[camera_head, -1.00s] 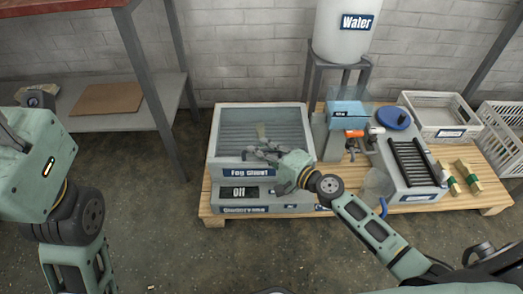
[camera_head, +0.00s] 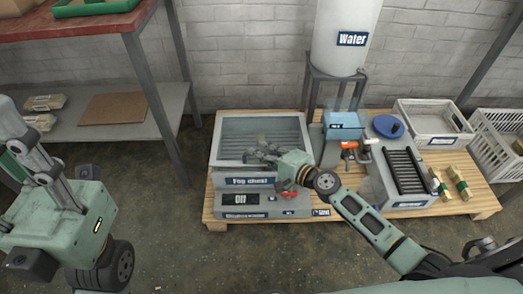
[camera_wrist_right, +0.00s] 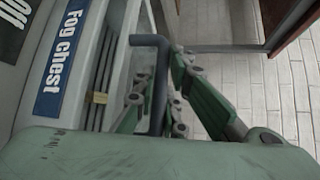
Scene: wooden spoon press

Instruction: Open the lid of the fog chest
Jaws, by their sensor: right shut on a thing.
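The fog chest (camera_head: 250,182) is a grey box on a wooden pallet, with a blue label on its front. Its lid (camera_head: 235,125) has a clear pane in a pale frame, and dark slats show through it. The lid looks down; I cannot tell if there is a small gap under it. My right gripper (camera_head: 262,157) is at the lid's front edge. In the right wrist view its fingers (camera_wrist_right: 155,105) are shut around the dark bar handle (camera_wrist_right: 157,60). My left gripper (camera_head: 30,150) is at the left edge, away from the chest, partly cut off.
Right of the chest stand a machine with a blue box (camera_head: 346,118) and a black roller rack (camera_head: 405,170). A white water tank (camera_head: 345,40) stands behind. Pale crates (camera_head: 433,125) are at the right. A shelf unit (camera_head: 150,100) is at the left. Floor in front is clear.

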